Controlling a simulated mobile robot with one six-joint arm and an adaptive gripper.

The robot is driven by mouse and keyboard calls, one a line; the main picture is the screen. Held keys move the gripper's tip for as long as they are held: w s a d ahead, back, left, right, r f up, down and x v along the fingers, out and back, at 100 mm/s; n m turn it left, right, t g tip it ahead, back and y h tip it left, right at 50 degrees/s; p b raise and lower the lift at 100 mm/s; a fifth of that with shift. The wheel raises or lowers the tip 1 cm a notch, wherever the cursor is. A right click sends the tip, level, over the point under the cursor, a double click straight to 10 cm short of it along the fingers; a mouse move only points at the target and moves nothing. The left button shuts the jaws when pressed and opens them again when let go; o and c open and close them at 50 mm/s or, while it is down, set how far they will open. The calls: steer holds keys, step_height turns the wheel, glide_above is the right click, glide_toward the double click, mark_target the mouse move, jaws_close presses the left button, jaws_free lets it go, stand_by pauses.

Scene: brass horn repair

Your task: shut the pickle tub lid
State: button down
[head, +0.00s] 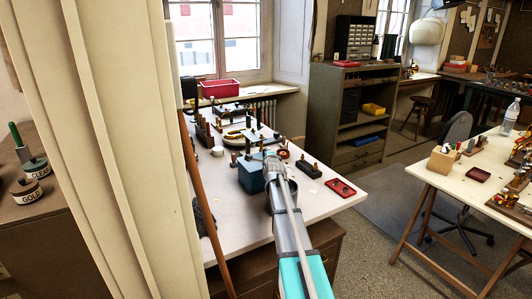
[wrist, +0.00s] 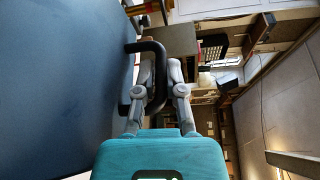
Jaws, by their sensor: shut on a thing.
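The blue tub (head: 250,179), which I take for the pickle tub, stands on the white bench. My gripper (head: 271,160) is at its right side, near its top, and partly covers it. In the wrist view a large flat blue face (wrist: 60,90) fills the left side. A black bow handle (wrist: 151,46) sticks out from that face. My gripper (wrist: 160,66) is shut on the handle, with its grey fingers on either side of the bar. I cannot tell whether the blue face is the lid or a wall, nor how far the lid stands open.
Several small tools and blocks stand on the white bench (head: 233,215) behind and beside the tub. A dark block with pegs (head: 308,170) and a red tray (head: 341,188) lie to the right. A beige post (head: 120,150) blocks the left. The bench front is mostly bare.

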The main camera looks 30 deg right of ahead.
steer(key=shift+f, duration=0.1)
stand_by(0.3)
steer(key=c, duration=0.7)
jaws_free()
steer(key=shift+a, duration=0.1)
steer(key=shift+s, duration=0.3)
